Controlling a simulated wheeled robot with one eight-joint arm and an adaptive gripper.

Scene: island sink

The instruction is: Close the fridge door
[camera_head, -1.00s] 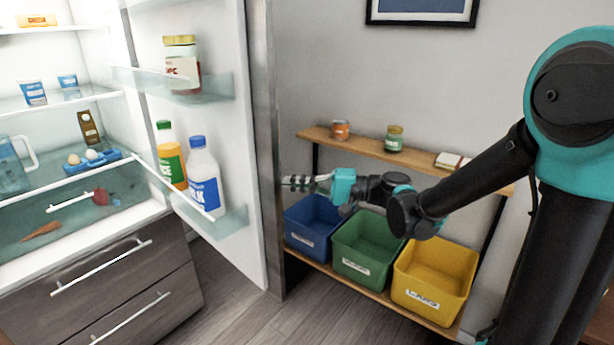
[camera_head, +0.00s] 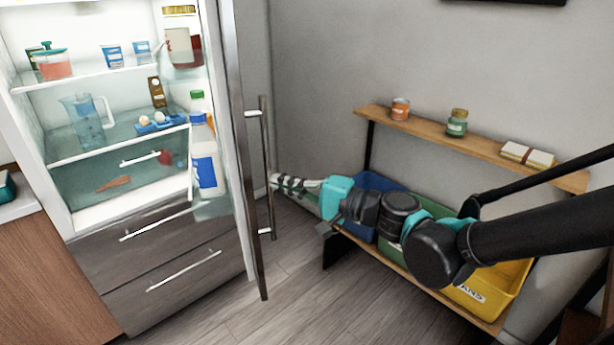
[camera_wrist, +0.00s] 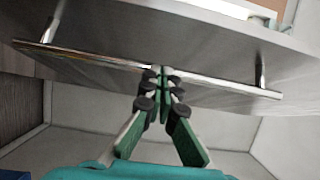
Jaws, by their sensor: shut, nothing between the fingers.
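The fridge (camera_head: 120,84) stands at the left in the head view, with its lit shelves exposed. Its door (camera_head: 237,150) is partly open, seen nearly edge-on, with bottles and a jar on its inner racks. A long metal handle (camera_head: 267,170) runs upright on the door's outer face. My gripper (camera_head: 272,181) is shut and empty, its tips at the handle's lower half. In the wrist view the shut fingertips (camera_wrist: 162,73) meet the handle bar (camera_wrist: 205,80) near its middle. They look to be touching it, but I cannot be sure.
A wooden shelf unit (camera_head: 478,146) with blue (camera_head: 366,187), green (camera_head: 390,250) and yellow (camera_head: 505,286) bins stands right of the door, behind my arm. Jars and small boxes are on its top. The floor (camera_head: 290,300) before the fridge is clear.

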